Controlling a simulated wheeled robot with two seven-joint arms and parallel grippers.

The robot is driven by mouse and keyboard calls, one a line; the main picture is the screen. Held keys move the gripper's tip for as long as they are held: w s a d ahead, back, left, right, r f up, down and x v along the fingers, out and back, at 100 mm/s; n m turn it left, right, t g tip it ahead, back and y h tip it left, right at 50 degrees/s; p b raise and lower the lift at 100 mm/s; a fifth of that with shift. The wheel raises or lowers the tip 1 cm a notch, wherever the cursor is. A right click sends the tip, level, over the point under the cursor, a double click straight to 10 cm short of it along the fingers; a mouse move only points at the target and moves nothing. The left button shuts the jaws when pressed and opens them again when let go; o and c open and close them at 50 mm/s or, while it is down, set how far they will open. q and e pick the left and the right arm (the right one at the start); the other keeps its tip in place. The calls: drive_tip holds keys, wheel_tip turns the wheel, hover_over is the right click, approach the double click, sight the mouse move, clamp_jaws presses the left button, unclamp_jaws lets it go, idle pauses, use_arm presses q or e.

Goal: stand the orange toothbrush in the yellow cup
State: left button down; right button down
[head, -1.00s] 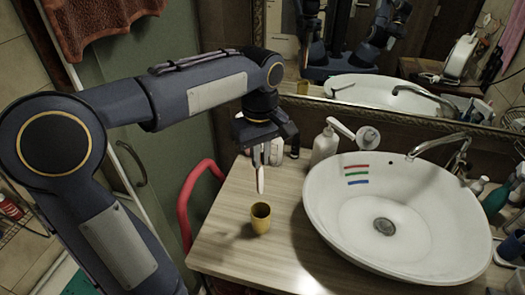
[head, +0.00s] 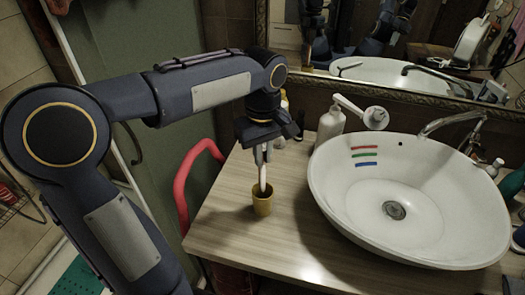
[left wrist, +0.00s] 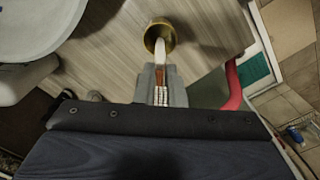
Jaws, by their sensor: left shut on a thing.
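The yellow cup (head: 262,205) stands upright on the wooden counter, left of the basin; it also shows in the left wrist view (left wrist: 149,42). My left gripper (head: 263,155) is above the cup, shut on the toothbrush (head: 262,174). The toothbrush hangs nearly upright with its pale end down at the cup's mouth, seemingly just inside the rim. In the left wrist view the toothbrush (left wrist: 161,52) shows an orange-brown part and white bristles between the fingers (left wrist: 161,80). Its lower tip is hidden by the cup. My right gripper is not in view.
A white basin (head: 335,215) with red, green and blue strips on its inner wall fills the counter's right. A red curved rail (head: 184,190) runs by the counter's left edge. Counter in front of the cup is clear.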

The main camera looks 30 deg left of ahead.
use_arm(q)
drive_tip(key=shift+f+b, duration=1.4)
drive_tip(key=shift+f, duration=0.85)
drive_tip(key=c, duration=1.4)
unclamp_jaws()
drive_tip(key=shift+c, duration=0.2)
drive_tip(key=shift+r, duration=0.1)
wheel_tip(320, 180, up, 8)
drive_tip(key=shift+f+p, duration=0.2)
drive_tip(key=shift+p, duration=0.15)
drive_tip(key=s+d+f+m+t+h, duration=0.2)
drive_tip(key=s+f+m, duration=0.3)
drive_tip(key=s, duration=0.3)
drive_tip(key=s+d+f+m+t+h, duration=0.1)
drive_tip(key=s+d+f+m+t, duration=0.1)
drive_tip(key=s+f+m, duration=0.3)
drive_tip(key=s+t, duration=0.1)
drive_tip(key=s, duration=0.3)
drive_tip(key=shift+f+t+h, duration=0.3)
drive_tip(key=shift+f+h, duration=0.1)
